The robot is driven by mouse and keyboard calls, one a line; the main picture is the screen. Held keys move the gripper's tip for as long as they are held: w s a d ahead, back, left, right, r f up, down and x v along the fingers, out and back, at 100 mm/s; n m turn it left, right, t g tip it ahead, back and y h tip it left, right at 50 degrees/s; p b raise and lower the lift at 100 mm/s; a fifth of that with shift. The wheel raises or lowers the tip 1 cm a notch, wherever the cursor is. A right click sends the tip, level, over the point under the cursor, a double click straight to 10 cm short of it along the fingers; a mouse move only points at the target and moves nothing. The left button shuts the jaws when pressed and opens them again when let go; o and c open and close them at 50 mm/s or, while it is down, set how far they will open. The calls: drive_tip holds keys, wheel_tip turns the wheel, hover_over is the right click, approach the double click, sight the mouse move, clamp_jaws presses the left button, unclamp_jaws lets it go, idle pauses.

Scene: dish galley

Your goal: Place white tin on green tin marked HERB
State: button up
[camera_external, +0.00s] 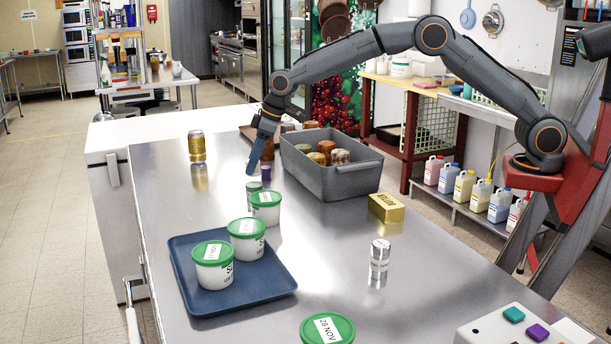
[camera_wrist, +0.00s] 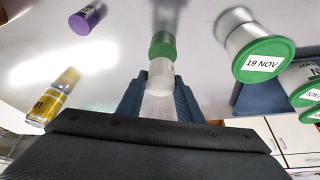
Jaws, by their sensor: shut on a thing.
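The white tin (camera_wrist: 160,75) is between the fingers of my gripper (camera_wrist: 160,95), which is shut on it in the wrist view. The green tin (camera_wrist: 162,46) shows directly beyond the white tin, in line with it. The two look touching or nearly so; I cannot tell if the white tin rests on it. No HERB lettering is readable. In the external view my gripper (camera_external: 256,158) points down at the counter, left of the grey bin; the tins by it are small and partly hidden.
A purple tin (camera_wrist: 87,18) and a gold can (camera_external: 196,147) stand nearby. Green-lidded tubs (camera_external: 246,238) stand close by, some on a blue tray (camera_external: 265,286). A grey bin (camera_external: 345,180) holds several tins. A gold block (camera_external: 386,207) and a silver tin (camera_external: 380,257) are on the counter.

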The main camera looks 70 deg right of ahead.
drive_tip(key=shift+f+p, duration=0.3)
drive_tip(key=shift+f, duration=1.15)
drive_tip(key=shift+f, duration=0.2)
drive_tip(key=o, duration=1.1)
drive_tip(key=shift+c, duration=0.2)
drive_tip(key=shift+r, duration=0.1)
drive_tip(key=shift+s+d+r, duration=0.1)
drive_tip(key=shift+s+r, duration=0.05)
drive_tip(key=shift+r, duration=0.45)
drive_tip(key=b+v, duration=0.3)
drive_tip(key=v, duration=0.8)
